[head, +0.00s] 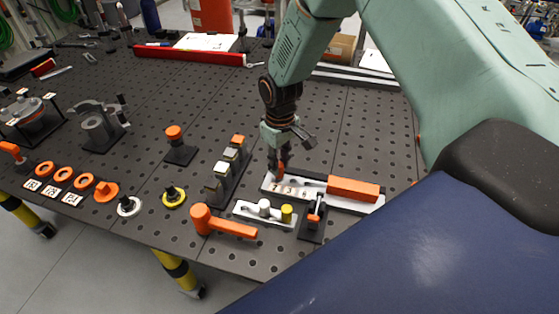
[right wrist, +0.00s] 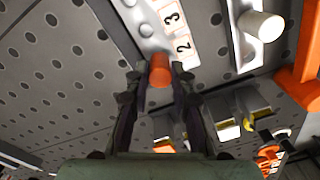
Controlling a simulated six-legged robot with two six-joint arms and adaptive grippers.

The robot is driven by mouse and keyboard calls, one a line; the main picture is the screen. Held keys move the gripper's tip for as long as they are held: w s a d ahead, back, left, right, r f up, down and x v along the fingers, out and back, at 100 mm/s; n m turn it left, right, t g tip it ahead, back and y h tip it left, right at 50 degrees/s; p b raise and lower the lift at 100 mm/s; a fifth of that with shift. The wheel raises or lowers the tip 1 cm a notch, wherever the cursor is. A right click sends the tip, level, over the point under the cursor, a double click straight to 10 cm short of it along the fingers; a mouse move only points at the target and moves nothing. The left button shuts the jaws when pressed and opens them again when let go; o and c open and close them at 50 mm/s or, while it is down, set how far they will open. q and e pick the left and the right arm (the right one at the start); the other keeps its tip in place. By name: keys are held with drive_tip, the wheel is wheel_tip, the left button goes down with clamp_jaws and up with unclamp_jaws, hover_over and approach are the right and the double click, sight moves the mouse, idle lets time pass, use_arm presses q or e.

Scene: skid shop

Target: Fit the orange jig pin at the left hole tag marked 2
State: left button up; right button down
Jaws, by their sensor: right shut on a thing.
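My right gripper (head: 279,164) is shut on the orange jig pin (head: 281,170), at the left end of the pale plate (head: 374,208). In the right wrist view the pin (right wrist: 159,72) is between the fingertips, close beside the tag marked 2 (right wrist: 183,46). A tag marked 3 (right wrist: 171,18) is beyond it. The pin's lower end and the hole are hidden, so I cannot tell whether it is in the hole or above it. My left gripper is not in view.
An orange block (head: 353,188) lies on the plate's right part. In front are a white holder with a white and a yellow peg (head: 286,213), a toggle clamp (head: 313,220) and an orange mallet (head: 230,227). A stepped block rack (head: 228,170) stands close left.

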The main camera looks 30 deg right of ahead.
drive_tip(key=shift+f, duration=0.4)
drive_tip(key=c, duration=1.2)
unclamp_jaws()
drive_tip(key=shift+r, duration=0.1)
drive_tip(key=shift+o, duration=0.7)
drive_tip(key=shift+o, duration=1.2)
